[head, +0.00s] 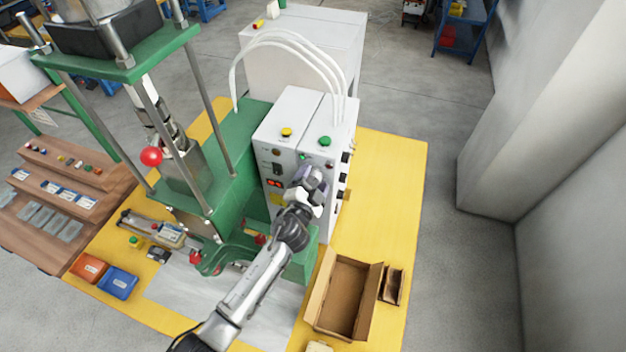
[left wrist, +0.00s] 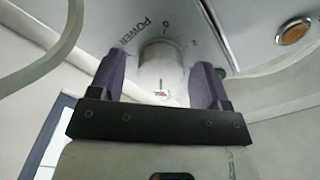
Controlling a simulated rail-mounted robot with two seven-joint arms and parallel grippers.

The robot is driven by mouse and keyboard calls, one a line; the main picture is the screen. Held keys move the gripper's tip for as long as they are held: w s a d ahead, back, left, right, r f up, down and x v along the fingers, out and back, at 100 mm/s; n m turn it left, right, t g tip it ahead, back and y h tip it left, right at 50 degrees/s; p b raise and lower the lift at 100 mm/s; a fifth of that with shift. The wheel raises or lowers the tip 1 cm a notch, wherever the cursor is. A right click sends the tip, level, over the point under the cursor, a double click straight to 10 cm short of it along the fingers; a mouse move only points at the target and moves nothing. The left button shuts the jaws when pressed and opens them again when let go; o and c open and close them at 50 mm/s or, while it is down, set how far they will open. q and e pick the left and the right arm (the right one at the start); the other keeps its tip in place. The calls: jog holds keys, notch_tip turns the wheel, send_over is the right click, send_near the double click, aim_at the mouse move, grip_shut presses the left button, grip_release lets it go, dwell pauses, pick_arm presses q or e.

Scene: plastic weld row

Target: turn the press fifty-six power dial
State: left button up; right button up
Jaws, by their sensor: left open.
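The power dial (left wrist: 162,68) is a pale round knob on the white panel, with "POWER" and a "0" printed beside it in the left wrist view. My left gripper (left wrist: 158,82) is open, with one purple-grey finger on each side of the dial. A narrow gap shows between each finger and the knob; I cannot tell the depth exactly. In the head view my left gripper (head: 312,182) is at the front of the white control box (head: 283,128) and hides the dial. My right gripper is not in view.
The green press frame (head: 240,150) with steel columns stands left of the control box. An open cardboard box (head: 345,295) lies at the lower right.

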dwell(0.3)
pick_arm(q)
jog(key=c, duration=0.9)
jog(key=shift+m, duration=1.6)
jog(key=o, duration=0.9)
jog(key=v, duration=1.3)
jog(key=shift+s+a, duration=0.15)
jog(key=shift+s, duration=0.2)
